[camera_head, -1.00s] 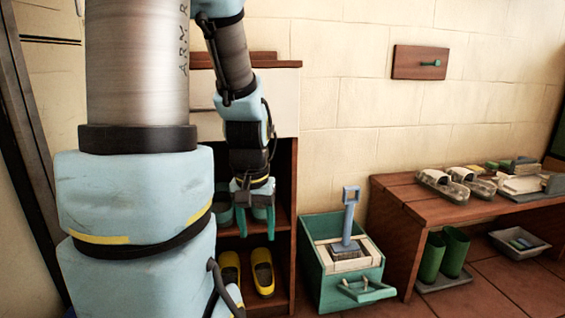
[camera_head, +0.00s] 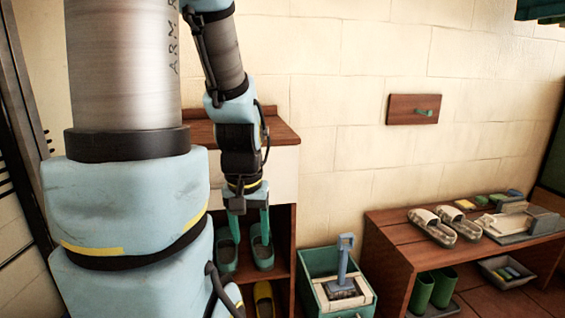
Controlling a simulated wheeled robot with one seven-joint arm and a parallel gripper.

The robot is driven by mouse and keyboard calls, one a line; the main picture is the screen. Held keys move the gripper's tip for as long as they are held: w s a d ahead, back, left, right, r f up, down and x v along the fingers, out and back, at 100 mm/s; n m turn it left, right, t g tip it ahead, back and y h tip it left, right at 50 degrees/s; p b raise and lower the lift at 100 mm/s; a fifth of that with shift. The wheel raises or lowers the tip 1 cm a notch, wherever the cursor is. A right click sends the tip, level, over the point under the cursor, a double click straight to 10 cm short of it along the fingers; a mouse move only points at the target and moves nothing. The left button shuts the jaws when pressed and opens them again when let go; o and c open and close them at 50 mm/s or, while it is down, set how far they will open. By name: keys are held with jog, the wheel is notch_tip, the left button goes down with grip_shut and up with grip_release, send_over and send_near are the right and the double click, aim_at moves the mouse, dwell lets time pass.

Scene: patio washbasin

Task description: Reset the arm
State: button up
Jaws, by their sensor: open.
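My gripper (camera_head: 249,222) hangs downward from my arm, in front of the open shelves of a wooden cabinet (camera_head: 284,132). Its two green fingers are spread apart with nothing seen between them. A pair of teal shoes (camera_head: 262,248) stands on the cabinet's upper shelf, behind and just below the fingers. I cannot tell whether the fingers touch the shoes. My arm's large column covers the left part of the view.
A teal crate (camera_head: 318,262) with a blue-handled brush (camera_head: 343,270) stands on the floor right of the cabinet. A wooden bench (camera_head: 390,232) bears sandals (camera_head: 432,226) and other items. Green boots (camera_head: 442,288) and a grey tray (camera_head: 512,272) are below it. Yellow shoes (camera_head: 264,300) sit low in the cabinet.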

notch_tip(320, 180, up, 15)
jog(key=p, duration=1.3)
dwell(1.0)
